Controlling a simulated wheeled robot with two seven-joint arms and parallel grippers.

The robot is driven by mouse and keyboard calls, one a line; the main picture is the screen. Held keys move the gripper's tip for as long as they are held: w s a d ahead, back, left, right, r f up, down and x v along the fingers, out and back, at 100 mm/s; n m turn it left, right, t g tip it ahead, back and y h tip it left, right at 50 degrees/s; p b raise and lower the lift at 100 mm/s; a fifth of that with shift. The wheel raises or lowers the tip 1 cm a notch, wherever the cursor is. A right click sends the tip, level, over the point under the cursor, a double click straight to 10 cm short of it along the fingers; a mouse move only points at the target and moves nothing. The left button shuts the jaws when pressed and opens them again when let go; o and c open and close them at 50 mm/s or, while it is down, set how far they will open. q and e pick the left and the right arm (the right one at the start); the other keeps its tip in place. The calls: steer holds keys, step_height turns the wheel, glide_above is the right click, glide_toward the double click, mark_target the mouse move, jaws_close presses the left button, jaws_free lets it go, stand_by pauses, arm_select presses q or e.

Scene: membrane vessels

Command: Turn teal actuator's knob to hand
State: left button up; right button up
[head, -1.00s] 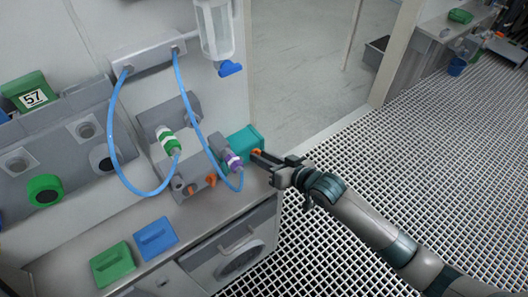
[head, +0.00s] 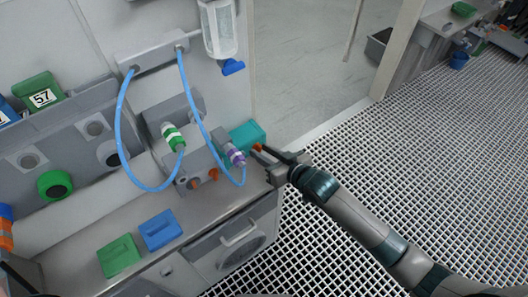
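The teal actuator (head: 247,134) is a box at the right end of the grey bench unit, against the wall. Its small orange knob (head: 257,147) faces right, toward my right gripper. My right gripper (head: 261,151) reaches in from the right, with its dark fingertips at the knob, one to either side of it. The fingers partly hide the knob, and whether they press on it is too small to tell. The pointing of the knob is also not clear.
A purple-banded connector (head: 234,155) with a blue hose is just left of the actuator. A green-banded connector (head: 173,138) and orange knobs (head: 213,174) are farther left. Blue (head: 160,233) and green (head: 119,256) blocks lie on the counter. The grating floor (head: 330,215) at right is open.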

steer(key=shift+v, duration=0.85)
steer(key=b+v, duration=0.3)
steer(key=v, duration=1.2)
steer(key=shift+s, duration=0.25)
steer(key=shift+d+r, duration=0.1)
